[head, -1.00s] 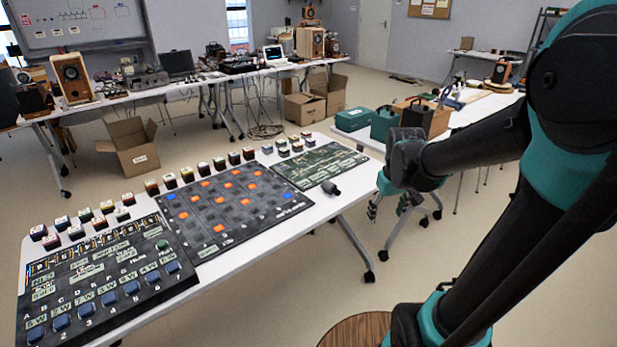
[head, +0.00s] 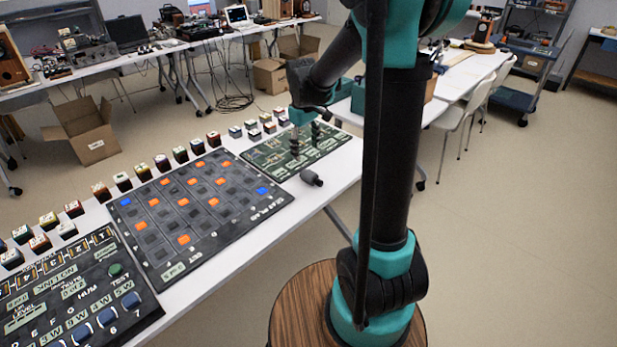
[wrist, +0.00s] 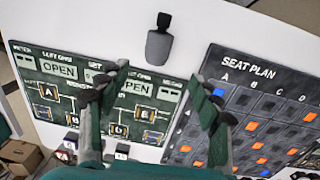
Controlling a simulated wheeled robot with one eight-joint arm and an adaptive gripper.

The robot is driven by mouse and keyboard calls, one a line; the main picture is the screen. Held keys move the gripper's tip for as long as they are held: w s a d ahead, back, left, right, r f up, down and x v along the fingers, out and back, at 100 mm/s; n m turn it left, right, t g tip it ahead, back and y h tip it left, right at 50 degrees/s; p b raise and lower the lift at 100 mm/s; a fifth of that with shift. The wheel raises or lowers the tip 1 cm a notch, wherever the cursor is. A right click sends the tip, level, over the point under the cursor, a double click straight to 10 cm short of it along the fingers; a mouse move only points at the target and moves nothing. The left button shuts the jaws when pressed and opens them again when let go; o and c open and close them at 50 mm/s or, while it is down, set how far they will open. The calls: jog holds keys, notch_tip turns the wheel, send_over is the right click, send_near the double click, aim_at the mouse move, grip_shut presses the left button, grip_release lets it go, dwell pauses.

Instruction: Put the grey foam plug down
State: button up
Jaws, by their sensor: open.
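The grey foam plug (head: 311,178) lies on its side on the white table, between the dark seat-plan board and the green board, near the table's front edge. In the wrist view the plug (wrist: 160,42) shows a wide grey body and a narrower dark end, beyond my fingertips. My gripper (head: 305,142) is over the green board, behind the plug in the head view. In the wrist view my gripper (wrist: 163,90) is open, its two fingers well apart, with nothing between them and the plug apart from both.
The green board (head: 270,152) and the seat-plan board (head: 185,235) lie flat on the white table (head: 262,245). Several small coloured blocks (head: 180,154) stand in a row along the back edge. A black board with blue keys (head: 80,295) lies at the left.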

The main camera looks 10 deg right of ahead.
aim_at(308, 171)
jog(key=f, duration=0.6)
jog(key=shift+w+d+f, duration=0.1)
jog(key=shift+d+f, duration=0.1)
jog(key=shift+f, duration=0.05)
jog(key=shift+w+d+f, duration=0.1)
jog(key=shift+w+f, duration=0.05)
jog(key=shift+f, duration=1.1)
jog(key=shift+w+d+f, duration=0.1)
jog(key=shift+f, duration=1.15)
jog(key=shift+c, duration=0.6)
jog(key=c, duration=0.9)
jog(key=shift+r, duration=0.15)
